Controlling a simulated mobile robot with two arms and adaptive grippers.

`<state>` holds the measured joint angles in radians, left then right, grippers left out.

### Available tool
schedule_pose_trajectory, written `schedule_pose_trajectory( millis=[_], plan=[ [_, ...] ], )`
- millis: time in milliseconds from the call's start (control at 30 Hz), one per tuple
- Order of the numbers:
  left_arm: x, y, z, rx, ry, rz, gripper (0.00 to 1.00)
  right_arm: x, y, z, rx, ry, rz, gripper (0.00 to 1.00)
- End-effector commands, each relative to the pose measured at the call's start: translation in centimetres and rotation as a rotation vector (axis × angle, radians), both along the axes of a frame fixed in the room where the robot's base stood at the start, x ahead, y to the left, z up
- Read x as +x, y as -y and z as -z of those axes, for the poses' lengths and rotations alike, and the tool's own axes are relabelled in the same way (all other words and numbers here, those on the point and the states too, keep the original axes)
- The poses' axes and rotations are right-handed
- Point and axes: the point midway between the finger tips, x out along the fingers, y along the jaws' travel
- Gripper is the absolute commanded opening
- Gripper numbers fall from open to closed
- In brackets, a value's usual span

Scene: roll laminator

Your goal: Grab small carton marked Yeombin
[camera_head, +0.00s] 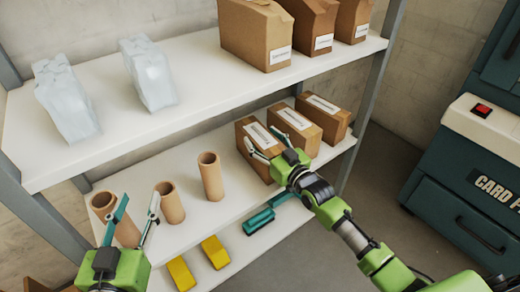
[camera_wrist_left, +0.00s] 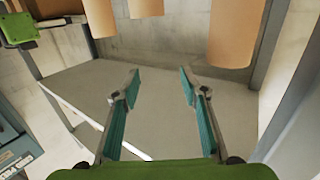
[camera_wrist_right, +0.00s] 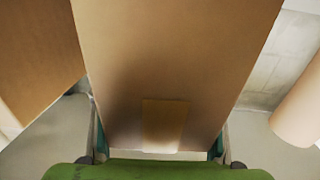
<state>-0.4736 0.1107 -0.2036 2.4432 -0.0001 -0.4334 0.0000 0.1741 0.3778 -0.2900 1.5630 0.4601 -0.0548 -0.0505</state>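Several small brown cartons with white labels stand in a row on the middle shelf: a left one (camera_head: 244,140), a middle one (camera_head: 310,137) and a right one (camera_head: 338,120). The label print is too small to read, so I cannot tell which says Yeombin. My right gripper (camera_head: 262,140) is at the left carton, fingers spread on either side of it. That carton fills the middle of the right wrist view (camera_wrist_right: 170,60); the fingertips are hidden, and contact is unclear. My left gripper (camera_head: 137,205) is open and empty before the cardboard tubes; its fingers show apart in the left wrist view (camera_wrist_left: 158,75).
Cardboard tubes (camera_head: 210,178) stand left of the cartons on the middle shelf (camera_head: 232,205). The upper shelf (camera_head: 190,95) holds larger cartons (camera_head: 240,35) and pale wrapped packs (camera_head: 150,75). Yellow (camera_head: 215,252) and teal (camera_head: 258,221) items lie below. A dark green machine (camera_head: 455,190) stands right.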

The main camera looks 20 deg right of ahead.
Motion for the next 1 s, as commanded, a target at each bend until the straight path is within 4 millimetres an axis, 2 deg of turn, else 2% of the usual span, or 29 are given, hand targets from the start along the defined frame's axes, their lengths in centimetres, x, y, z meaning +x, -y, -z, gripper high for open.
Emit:
schedule_pose_trajectory(
  millis=[33,133,167,567,833,1000],
  plan=[
    [0.0,0.0,0.0,0.000,0.000,0.000,0.40,0.0,0.0,0.0,0.000,0.000,0.000,0.32],
    [0.0,0.0,0.0,0.000,-0.001,0.000,0.40,0.0,0.0,0.0,0.000,0.000,0.000,0.06],
    [0.0,0.0,0.0,0.000,-0.001,0.000,0.40,0.0,0.0,-0.3,0.002,0.007,0.000,0.04],
    [-0.1,0.0,0.3,0.005,-0.022,0.000,0.40,0.0,0.0,-0.8,0.002,0.006,0.000,0.04],
    [-1.2,-1.0,4.6,0.057,-0.224,-0.016,0.40,0.0,0.0,-3.1,0.001,0.008,0.000,0.04],
    [-3.7,-2.2,8.9,0.108,-0.445,-0.030,0.40,-1.1,0.0,-5.0,0.002,0.007,0.000,0.04]
  ],
)
